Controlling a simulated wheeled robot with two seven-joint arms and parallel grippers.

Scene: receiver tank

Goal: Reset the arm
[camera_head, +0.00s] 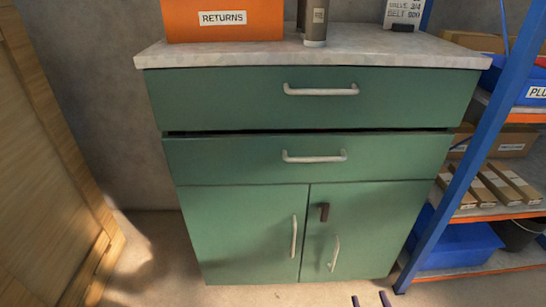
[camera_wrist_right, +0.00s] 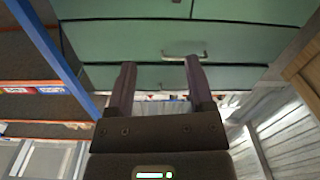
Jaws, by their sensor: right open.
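My right gripper (camera_head: 370,300) shows only as two dark fingertips at the bottom edge of the head view. They are apart, with nothing seen between them, low in front of the green cabinet (camera_head: 240,232). In the right wrist view, the same gripper (camera_wrist_right: 161,75) has its two fingers spread and empty. The cabinet's green front and a drawer handle (camera_wrist_right: 184,56) lie beyond the fingers, apart from them as far as I can tell. My left gripper is in neither view.
The upper drawer (camera_head: 220,100) looks closed; a dark gap runs above the lower drawer (camera_head: 220,157). Both cabinet doors look closed. An orange RETURNS box (camera_head: 222,32) stands on the countertop (camera_head: 370,45). A blue-framed shelf (camera_head: 462,170) stands right, wooden panelling (camera_head: 40,150) left.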

